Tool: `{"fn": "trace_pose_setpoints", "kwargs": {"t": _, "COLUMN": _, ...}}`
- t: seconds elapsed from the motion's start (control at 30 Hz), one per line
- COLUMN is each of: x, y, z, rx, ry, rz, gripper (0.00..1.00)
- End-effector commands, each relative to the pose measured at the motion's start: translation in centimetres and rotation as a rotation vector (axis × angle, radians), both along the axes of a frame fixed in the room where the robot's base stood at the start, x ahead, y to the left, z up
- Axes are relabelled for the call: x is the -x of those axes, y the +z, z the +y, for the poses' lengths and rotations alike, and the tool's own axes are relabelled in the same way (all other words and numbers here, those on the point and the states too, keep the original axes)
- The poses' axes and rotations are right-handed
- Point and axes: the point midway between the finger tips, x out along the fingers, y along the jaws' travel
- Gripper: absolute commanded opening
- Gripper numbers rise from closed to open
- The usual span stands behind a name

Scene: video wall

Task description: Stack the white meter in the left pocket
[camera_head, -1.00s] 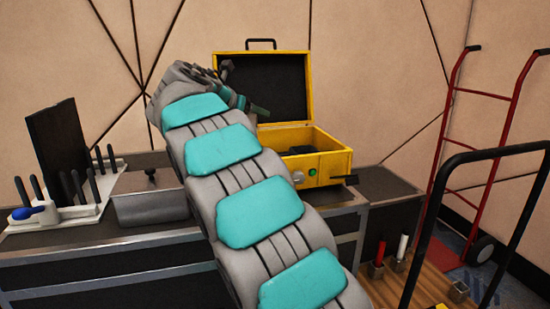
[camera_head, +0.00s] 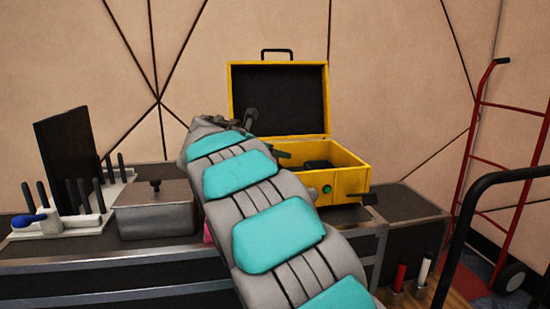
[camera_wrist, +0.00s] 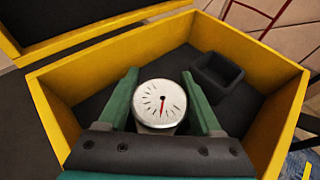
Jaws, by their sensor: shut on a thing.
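The white meter (camera_wrist: 160,104), a round dial with black marks and a red needle, shows in the wrist view. My gripper (camera_wrist: 160,80) is shut on it, with one green finger on each side. I see no left pocket; my gripper and the meter cover part of the floor. The head view hides the meter.
The raised lid (camera_head: 279,97) stands behind the case. Left of my arm are a grey lidded metal box (camera_head: 155,212) and a white rack (camera_head: 65,222) with several dark-handled tools. A red hand truck (camera_head: 490,165) stands at the right.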

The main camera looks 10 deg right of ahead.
Motion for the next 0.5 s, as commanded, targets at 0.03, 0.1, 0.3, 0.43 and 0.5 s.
{"fn": "trace_pose_setpoints", "kwargs": {"t": 0.03, "x": 0.05, "y": -0.38, "z": -0.05, "rx": 0.001, "ry": -0.001, "rz": 0.001, "gripper": 0.0}}
{"fn": "trace_pose_setpoints", "kwargs": {"t": 0.1, "x": 0.05, "y": -0.51, "z": -0.05, "rx": 0.0, "ry": -0.001, "rz": 0.0, "gripper": 0.0}}
{"fn": "trace_pose_setpoints", "kwargs": {"t": 0.3, "x": 0.04, "y": -0.39, "z": -0.04, "rx": 0.0, "ry": -0.001, "rz": -0.001, "gripper": 0.0}}
{"fn": "trace_pose_setpoints", "kwargs": {"t": 0.43, "x": 0.06, "y": -0.63, "z": -0.06, "rx": 0.002, "ry": -0.001, "rz": 0.0, "gripper": 0.0}}
{"fn": "trace_pose_setpoints", "kwargs": {"t": 0.5, "x": 0.06, "y": -0.81, "z": -0.06, "rx": 0.002, "ry": -0.001, "rz": 0.0, "gripper": 0.0}}
